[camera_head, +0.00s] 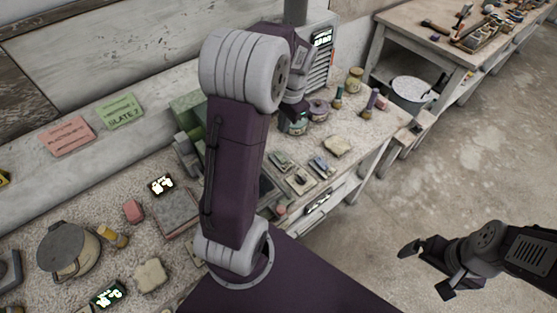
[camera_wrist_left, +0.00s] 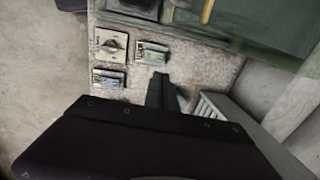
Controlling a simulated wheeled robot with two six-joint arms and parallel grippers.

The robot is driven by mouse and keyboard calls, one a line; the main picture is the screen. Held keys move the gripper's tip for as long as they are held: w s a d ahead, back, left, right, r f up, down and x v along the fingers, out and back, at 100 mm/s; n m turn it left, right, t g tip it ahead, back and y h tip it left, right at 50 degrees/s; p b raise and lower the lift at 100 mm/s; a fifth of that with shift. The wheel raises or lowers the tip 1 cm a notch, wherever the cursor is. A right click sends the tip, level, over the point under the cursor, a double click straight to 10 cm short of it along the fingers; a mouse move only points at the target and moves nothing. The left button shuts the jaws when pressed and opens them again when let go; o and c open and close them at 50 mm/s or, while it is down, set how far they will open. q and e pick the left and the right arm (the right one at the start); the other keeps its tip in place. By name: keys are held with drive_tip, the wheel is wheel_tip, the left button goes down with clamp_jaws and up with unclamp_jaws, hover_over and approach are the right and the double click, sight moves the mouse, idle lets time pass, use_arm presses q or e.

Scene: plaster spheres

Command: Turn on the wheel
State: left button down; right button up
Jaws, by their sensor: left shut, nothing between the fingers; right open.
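No wheel can be made out for certain. On the workbench (camera_head: 352,130) lie several small control plates: one with a round knob (camera_head: 300,180), one to its upper left (camera_head: 281,160) and one to its upper right (camera_head: 322,167). In the left wrist view the knob plate (camera_wrist_left: 112,41) is at the upper left, with a switch plate (camera_wrist_left: 152,52) to its right and another (camera_wrist_left: 108,78) below it. My left gripper (camera_wrist_left: 162,92) is shut and empty beside these plates; my arm hides its fingers in the head view. My right gripper (camera_head: 427,271) is open and empty over the floor.
A green machine (camera_head: 188,107) stands behind my left arm. Jars (camera_head: 355,80) and a grey drawer unit (camera_head: 322,55) are at the back. A lidded pot (camera_head: 68,250) is at the lower left. A bucket (camera_head: 410,90) stands under the far table. The floor at right is open.

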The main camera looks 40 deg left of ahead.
sight(277, 153)
use_arm(q)
drive_tip(key=shift+a+f, duration=0.1)
drive_tip(key=shift+f, duration=0.25)
use_arm(e)
drive_tip(key=shift+f, duration=0.5)
use_arm(q)
drive_tip(key=f, duration=0.4)
drive_tip(key=a+f, duration=0.1)
drive_tip(key=f, duration=0.3)
drive_tip(key=a+f, duration=0.1)
drive_tip(key=f, duration=0.3)
drive_tip(key=shift+w+f+b, duration=0.25)
drive_tip(key=shift+f+b, duration=0.1)
drive_tip(key=shift+w+a+f, duration=0.1)
drive_tip(key=shift+a+f, duration=0.05)
drive_tip(key=shift+f, duration=0.4)
use_arm(e)
drive_tip(key=shift+f, duration=0.3)
